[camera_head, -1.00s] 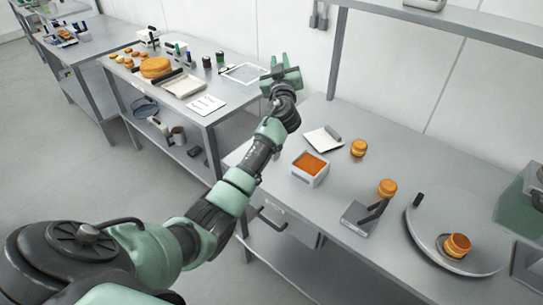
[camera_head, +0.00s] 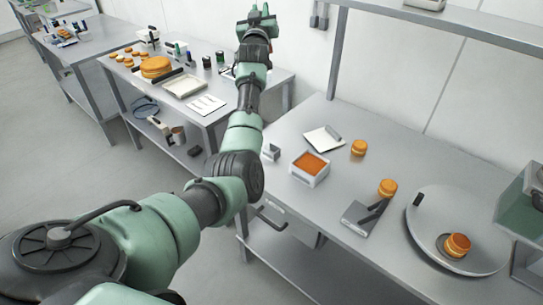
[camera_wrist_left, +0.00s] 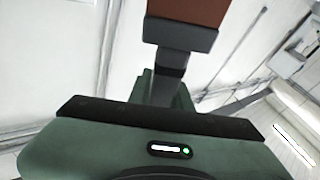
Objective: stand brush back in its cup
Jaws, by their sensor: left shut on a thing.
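My left gripper (camera_head: 258,22) is raised high near the wall, above the back of the left table in the head view. In the left wrist view it is shut on the brush, whose dark stem (camera_wrist_left: 166,88), grey collar (camera_wrist_left: 180,36) and red-brown head (camera_wrist_left: 190,12) extend away from the jaws. The brush is too small to make out in the head view. A small grey box-like holder (camera_head: 270,152) stands at the left end of the right table, partly behind my arm; I cannot tell whether it is the cup.
On the right table are a white box with orange filling (camera_head: 309,168), a white sheet (camera_head: 320,140), several orange rounds (camera_head: 388,187), a grey stand (camera_head: 361,216) and a round plate (camera_head: 420,235). A shelf (camera_head: 450,37) runs above. The left table (camera_head: 232,108) is crowded.

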